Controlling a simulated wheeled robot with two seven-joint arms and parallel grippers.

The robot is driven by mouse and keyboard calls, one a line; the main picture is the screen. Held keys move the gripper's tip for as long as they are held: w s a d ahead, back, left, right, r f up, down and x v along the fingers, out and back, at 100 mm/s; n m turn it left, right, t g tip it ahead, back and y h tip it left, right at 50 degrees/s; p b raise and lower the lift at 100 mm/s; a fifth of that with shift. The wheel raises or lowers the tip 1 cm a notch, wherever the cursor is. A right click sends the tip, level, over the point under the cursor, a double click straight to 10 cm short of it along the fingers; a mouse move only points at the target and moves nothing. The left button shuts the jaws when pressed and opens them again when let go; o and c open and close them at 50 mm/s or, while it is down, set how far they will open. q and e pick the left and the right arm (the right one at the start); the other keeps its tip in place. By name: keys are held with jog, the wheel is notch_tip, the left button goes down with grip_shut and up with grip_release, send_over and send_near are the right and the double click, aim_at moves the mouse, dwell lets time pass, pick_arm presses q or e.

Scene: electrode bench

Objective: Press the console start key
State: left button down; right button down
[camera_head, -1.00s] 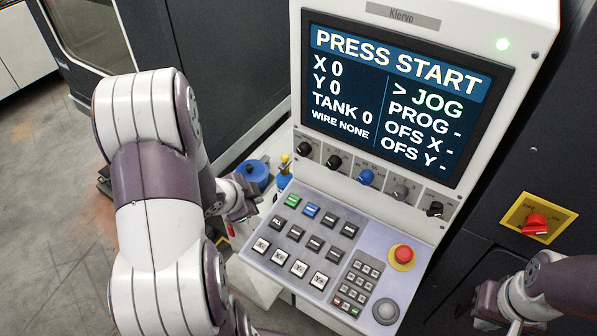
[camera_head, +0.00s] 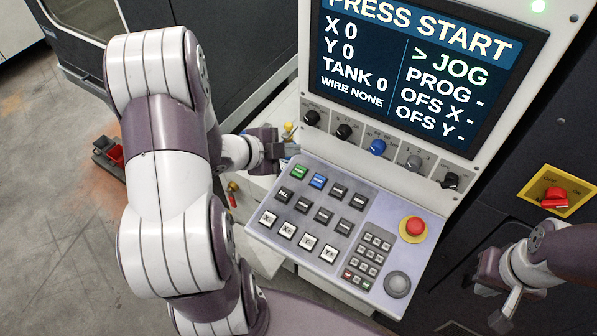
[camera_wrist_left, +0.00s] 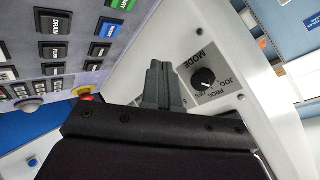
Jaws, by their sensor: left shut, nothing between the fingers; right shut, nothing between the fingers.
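The console key panel (camera_head: 272,239) slopes below the screen (camera_head: 410,75), which reads PRESS START, with JOG marked. The green key (camera_head: 299,171) sits at the panel's upper left, beside a blue key (camera_head: 319,181). In the left wrist view the green key (camera_wrist_left: 121,4) is cut by the top edge. My left gripper (camera_head: 292,149) is shut and empty, near the panel's top left corner, just above the green key in the picture. In its wrist view the fingertips (camera_wrist_left: 158,66) lie to the right of the keys, beside the MODE knob (camera_wrist_left: 204,78). My right gripper (camera_head: 488,283) is shut at lower right.
A row of knobs, including a blue one (camera_head: 377,147), lies between screen and keys. A red emergency button (camera_head: 414,226) on yellow and a grey round knob (camera_head: 397,284) are on the panel's right. A red rotary switch (camera_head: 555,198) is on the dark cabinet.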

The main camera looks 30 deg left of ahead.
aim_at(299, 171)
pick_arm(q)
jog(key=f+b, duration=0.2)
jog(key=f, duration=0.1)
jog(key=shift+d, duration=0.3)
jog(key=f+b, duration=0.1)
jog(key=w+f+b, duration=0.1)
jog(key=f+b, duration=0.1)
jog(key=f, duration=0.1)
jog(key=shift+w+a+f+b, duration=0.1)
jog(key=shift+w+a+b, duration=0.15)
jog(key=shift+b, duration=0.15)
jog(key=shift+d, duration=0.15)
jog(key=shift+s, duration=0.1)
jog(key=shift+f, duration=0.1)
dwell(0.8)
jog(key=shift+f+b, duration=0.3)
